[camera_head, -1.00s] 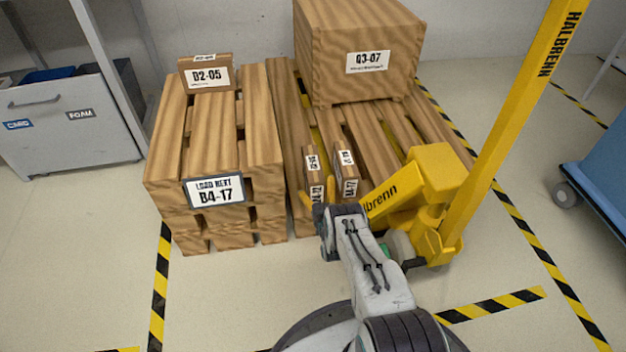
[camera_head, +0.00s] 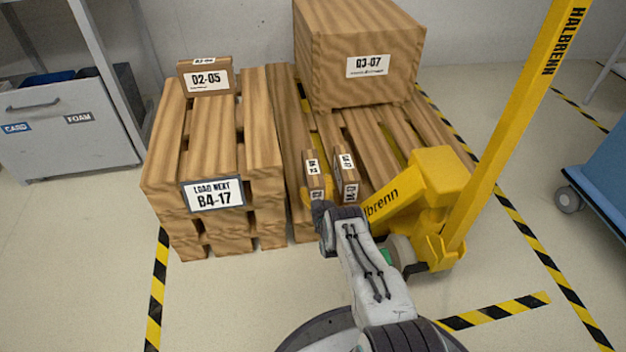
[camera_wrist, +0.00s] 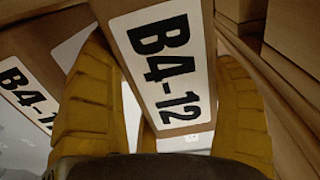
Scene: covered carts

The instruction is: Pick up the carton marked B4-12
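A narrow brown carton (camera_head: 312,168) stands on the low pallet in the head view, its labels too small to read surely. In the wrist view a brown carton marked B4-12 (camera_wrist: 165,65) lies between the yellow fingers of my gripper (camera_wrist: 170,115). Light background shows between it and the left finger; the right finger is close to its edge, and contact is unclear. In the head view my gripper (camera_head: 317,202) is at the carton's near end, partly hidden by my wrist. A partly hidden B4-1 label (camera_wrist: 28,95) shows left of the left finger.
A similar narrow carton (camera_head: 346,178) stands close on the right. The taller pallet stack marked B4-17 (camera_head: 213,195) is left, carrying carton D2-05 (camera_head: 206,77). A large box Q3-07 (camera_head: 360,45) stands behind. A yellow pallet jack (camera_head: 430,195) is close on the right.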

